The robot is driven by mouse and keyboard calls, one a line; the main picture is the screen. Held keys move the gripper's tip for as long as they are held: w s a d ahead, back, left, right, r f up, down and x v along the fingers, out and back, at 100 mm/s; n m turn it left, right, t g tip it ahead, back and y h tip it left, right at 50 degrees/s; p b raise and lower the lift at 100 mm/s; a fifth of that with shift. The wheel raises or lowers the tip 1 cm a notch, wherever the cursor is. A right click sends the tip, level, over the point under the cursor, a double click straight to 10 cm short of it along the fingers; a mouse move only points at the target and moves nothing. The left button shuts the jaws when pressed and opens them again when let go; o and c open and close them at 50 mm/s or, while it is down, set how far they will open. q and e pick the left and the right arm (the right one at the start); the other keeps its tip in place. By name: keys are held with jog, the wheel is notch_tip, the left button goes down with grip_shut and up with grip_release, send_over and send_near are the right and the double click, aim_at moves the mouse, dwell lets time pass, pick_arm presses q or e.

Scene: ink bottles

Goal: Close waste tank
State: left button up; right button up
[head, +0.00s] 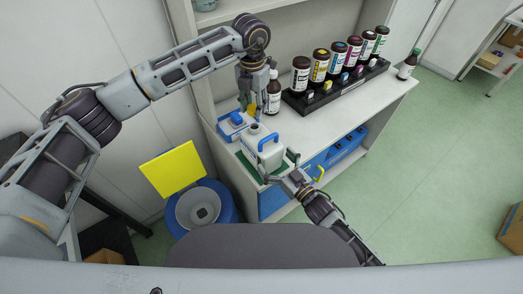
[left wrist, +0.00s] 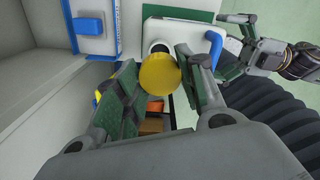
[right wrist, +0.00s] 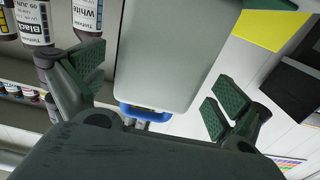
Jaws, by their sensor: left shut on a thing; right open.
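The waste tank (head: 268,155) is a white container with a blue handle, upright on a green mat (head: 247,168) at the shelf's near left end. Its dark open neck (left wrist: 160,47) faces up. My left gripper (head: 251,105) is shut on a yellow cap (head: 252,112) and holds it just above the neck. In the left wrist view the cap (left wrist: 158,74) partly covers the neck; I cannot tell whether they touch. My right gripper (head: 288,169) is open at the tank's right side. In the right wrist view the tank body (right wrist: 170,50) lies between its spread fingers.
A blue-and-white container (head: 231,126) stands left of the tank. A brown bottle (head: 273,95) stands close behind my left gripper. A black rack (head: 335,90) with several ink bottles fills the shelf further right. A blue bin (head: 226,207) with a yellow lid stands on the floor.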

aim_at(254, 126)
jog(key=shift+x, duration=2)
jog(key=c, duration=1.3)
pick_arm(q)
jog(key=shift+f, duration=2.5)
jog(key=shift+f, duration=0.15)
jog(key=shift+f, duration=0.75)
jog(key=shift+f, duration=0.5)
pick_arm(e)
jog(key=c, duration=0.5)
